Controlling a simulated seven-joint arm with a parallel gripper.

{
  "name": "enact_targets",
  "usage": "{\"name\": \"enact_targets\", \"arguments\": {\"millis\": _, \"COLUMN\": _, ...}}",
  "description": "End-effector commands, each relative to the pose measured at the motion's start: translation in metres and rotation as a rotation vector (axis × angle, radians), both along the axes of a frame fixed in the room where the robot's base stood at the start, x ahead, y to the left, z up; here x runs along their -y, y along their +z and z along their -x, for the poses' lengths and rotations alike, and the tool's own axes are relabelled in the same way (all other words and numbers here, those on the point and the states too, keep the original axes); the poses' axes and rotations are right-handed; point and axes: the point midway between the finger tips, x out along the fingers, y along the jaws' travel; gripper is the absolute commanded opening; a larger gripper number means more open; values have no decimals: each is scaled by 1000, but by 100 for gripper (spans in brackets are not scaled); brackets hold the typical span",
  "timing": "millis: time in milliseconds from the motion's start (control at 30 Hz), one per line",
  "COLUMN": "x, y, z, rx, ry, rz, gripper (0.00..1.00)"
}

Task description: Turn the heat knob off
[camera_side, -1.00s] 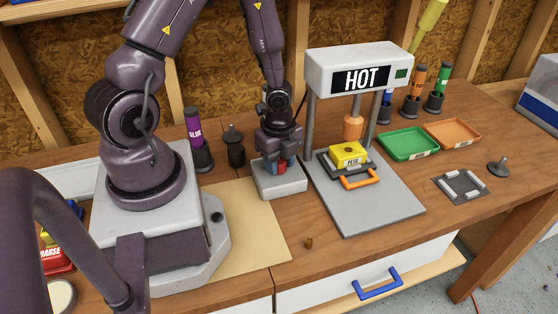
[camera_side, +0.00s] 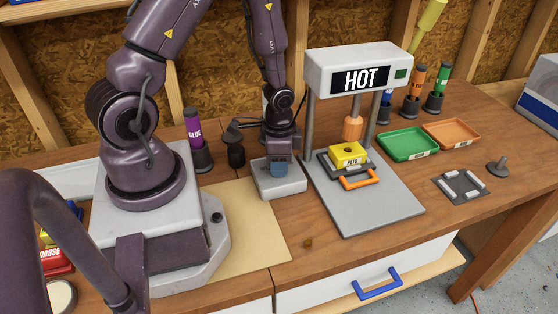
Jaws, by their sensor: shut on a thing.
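The heat knob sits on top of a small grey box (camera_side: 283,187) left of the press and is mostly hidden behind my gripper. My gripper (camera_side: 279,168) points down over this box and is shut on the knob.
A yellow block (camera_side: 347,153) lies under the press head, by an orange handle (camera_side: 360,178). Green (camera_side: 408,145) and orange (camera_side: 452,134) trays lie at right. A purple tube (camera_side: 193,127) and a dark knobbed stand (camera_side: 235,152) are left of my gripper. The front bench is mostly clear.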

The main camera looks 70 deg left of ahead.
Motion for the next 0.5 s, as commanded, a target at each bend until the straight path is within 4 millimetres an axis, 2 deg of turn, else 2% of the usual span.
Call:
{"name": "enact_targets", "arguments": {"millis": 200, "x": 1, "y": 1, "z": -1, "rx": 1, "ry": 174, "rz": 0, "gripper": 14}}
{"name": "enact_targets", "arguments": {"millis": 500, "x": 0, "y": 1, "z": -1, "rx": 1, "ry": 338, "rz": 0, "gripper": 14}}
